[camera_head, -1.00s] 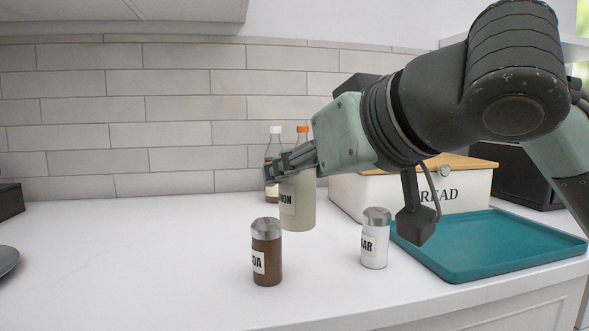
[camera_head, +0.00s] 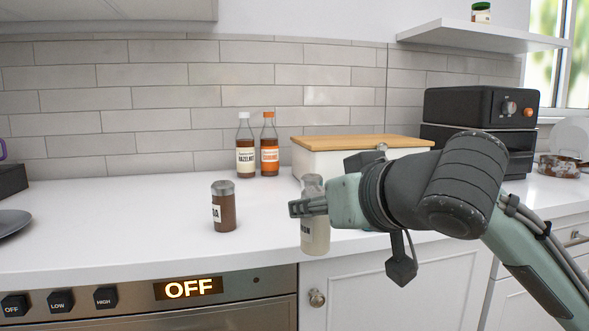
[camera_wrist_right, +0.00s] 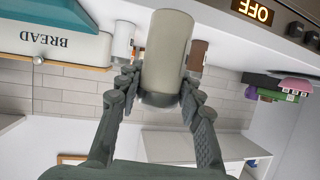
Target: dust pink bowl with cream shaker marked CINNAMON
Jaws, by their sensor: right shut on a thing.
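The cream shaker (camera_head: 315,236) is upright in my right gripper (camera_head: 308,207), in front of the counter's front edge. Only the end of its label shows in the head view. In the right wrist view the cream shaker (camera_wrist_right: 167,45) sits between the two fingers of my right gripper (camera_wrist_right: 160,95), which are shut on it. A pink rounded thing, likely the pink bowl (camera_wrist_right: 297,87), shows at the right edge of that view, partly cut off. My left gripper is not in view.
A brown shaker (camera_head: 223,208) stands on the counter (camera_head: 110,220). Two syrup bottles (camera_head: 257,150) and a bread box (camera_head: 320,162) stand behind. A white shaker (camera_wrist_right: 123,40) and teal tray (camera_wrist_right: 75,15) show in the wrist view. An oven (camera_head: 235,310) reads OFF. The left counter is mostly clear.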

